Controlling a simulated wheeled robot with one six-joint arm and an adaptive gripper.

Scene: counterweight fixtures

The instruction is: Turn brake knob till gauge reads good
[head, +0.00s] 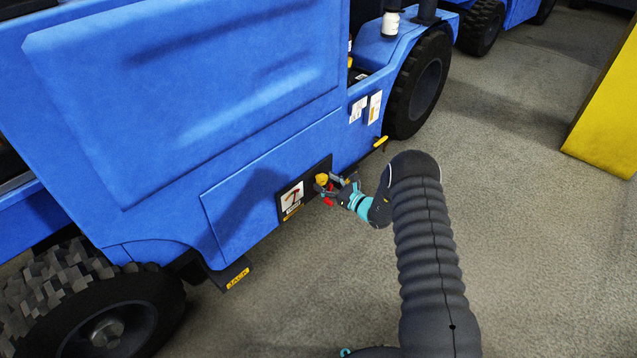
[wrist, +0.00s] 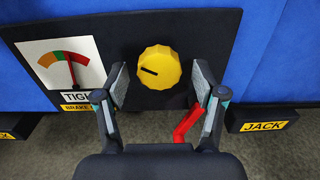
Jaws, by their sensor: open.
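The brake knob (wrist: 158,67) is a yellow round knob with a black mark pointing left, on a dark panel (wrist: 205,32) in the wrist view. A label below the gauge is partly hidden. My gripper (wrist: 160,85) is open, its fingers on either side of the knob and a little short of it; I cannot tell whether they touch. In the head view the knob (head: 321,179) shows beside my gripper (head: 335,185).
A red lever (wrist: 187,122) sits below right of the knob, close to my right finger. A black JACK block (wrist: 262,119) is at right. The blue vehicle side (head: 270,180) is close behind; open grey floor (head: 530,250) lies to the right.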

